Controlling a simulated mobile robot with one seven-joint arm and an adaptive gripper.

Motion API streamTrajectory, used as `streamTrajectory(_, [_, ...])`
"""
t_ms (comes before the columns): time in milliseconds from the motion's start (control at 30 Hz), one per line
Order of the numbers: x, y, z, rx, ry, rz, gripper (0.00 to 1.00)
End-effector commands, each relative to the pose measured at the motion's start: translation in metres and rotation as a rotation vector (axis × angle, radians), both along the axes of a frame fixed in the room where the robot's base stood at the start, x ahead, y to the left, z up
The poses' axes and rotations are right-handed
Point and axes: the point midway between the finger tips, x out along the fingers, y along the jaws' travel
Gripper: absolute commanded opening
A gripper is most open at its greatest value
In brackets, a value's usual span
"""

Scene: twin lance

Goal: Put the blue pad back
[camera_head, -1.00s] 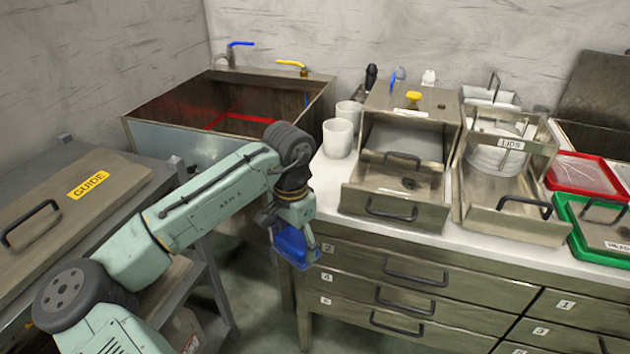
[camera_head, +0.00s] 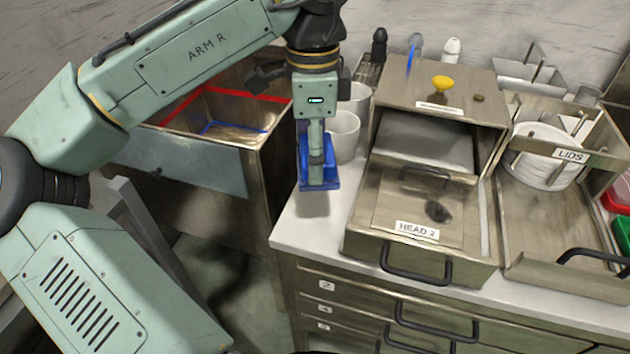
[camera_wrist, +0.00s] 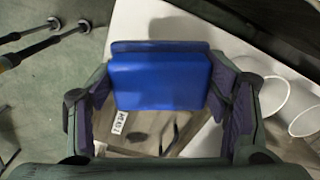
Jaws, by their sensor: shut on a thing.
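The blue pad (camera_head: 305,177) is in my gripper (camera_head: 317,165) in the head view. It hangs over or close to the left end of the white counter, just in front of the white cups. I cannot tell whether its underside touches the counter. In the wrist view the blue pad (camera_wrist: 160,80) sits between the two purple-lined fingers of my gripper (camera_wrist: 163,95), with one finger at each side. The gripper is shut on it.
White cups (camera_head: 343,137) stand close behind the pad. A metal box with a HEAD 2 drawer (camera_head: 415,215) is to the right, beside a LIDS bin (camera_head: 570,235). A sink (camera_head: 262,140) lies left. A strip of white counter (camera_head: 310,230) is bare.

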Motion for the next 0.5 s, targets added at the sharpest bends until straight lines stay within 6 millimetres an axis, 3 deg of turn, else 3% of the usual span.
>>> streamTrajectory(100, [0.0,0.0,-0.006,0.001,0.0,0.002,0.4])
streamTrajectory(300, [0.0,0.001,-0.043,0.003,0.0,0.003,0.4])
streamTrajectory(500, [0.0,0.0,-0.065,0.001,-0.001,0.001,0.4])
